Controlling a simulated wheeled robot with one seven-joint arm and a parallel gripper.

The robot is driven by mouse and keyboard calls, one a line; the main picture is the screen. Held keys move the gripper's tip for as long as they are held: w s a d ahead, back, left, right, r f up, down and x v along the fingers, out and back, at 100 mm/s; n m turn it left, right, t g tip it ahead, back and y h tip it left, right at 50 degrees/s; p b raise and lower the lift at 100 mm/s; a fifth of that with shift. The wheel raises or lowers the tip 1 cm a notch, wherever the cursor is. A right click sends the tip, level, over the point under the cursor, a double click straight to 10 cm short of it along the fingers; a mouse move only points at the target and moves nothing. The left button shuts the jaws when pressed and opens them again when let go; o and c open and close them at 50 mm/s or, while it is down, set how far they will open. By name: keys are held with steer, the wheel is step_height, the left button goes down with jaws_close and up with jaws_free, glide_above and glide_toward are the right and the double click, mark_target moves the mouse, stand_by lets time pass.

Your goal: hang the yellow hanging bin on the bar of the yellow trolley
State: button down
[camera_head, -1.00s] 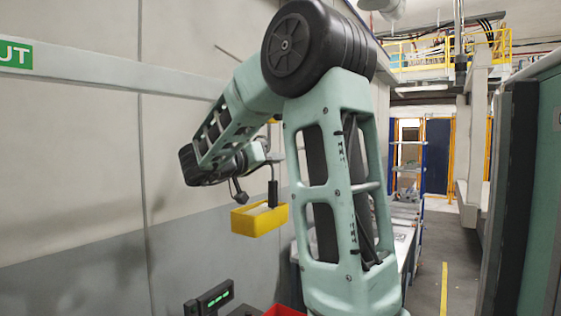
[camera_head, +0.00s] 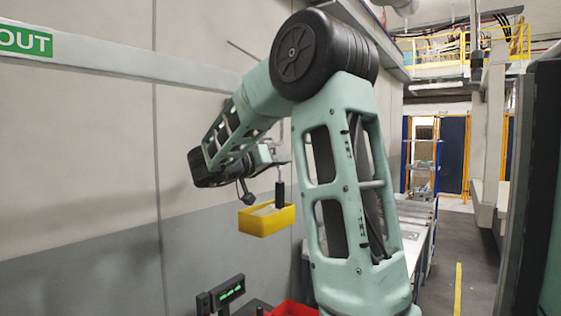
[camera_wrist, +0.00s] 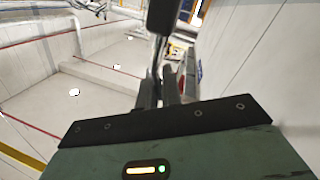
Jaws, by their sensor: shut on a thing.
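The yellow hanging bin (camera_head: 266,221) hangs in the air near the pale wall in the head view, roughly level with its open top up. My gripper (camera_head: 279,192) is just above the bin's right part and is shut on it; the grip itself is small and partly hidden. In the wrist view my gripper's dark fingers (camera_wrist: 160,92) show, but I cannot make out the bin there. I cannot identify the yellow trolley or its bar in either view.
Below stand a small device with a green display (camera_head: 229,291) and a red container (camera_head: 291,309). A grey-green cabinet (camera_head: 541,200) closes off the right side. An open aisle (camera_head: 468,257) with a yellow floor line runs to a shelf rack (camera_head: 422,165) at the back.

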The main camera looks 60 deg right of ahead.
steer(key=c, duration=1.5)
jaws_free()
steer(key=b+v, duration=0.6)
steer(key=v, duration=1.1)
steer(key=shift+a+b, duration=0.2)
steer(key=shift+b, duration=0.2)
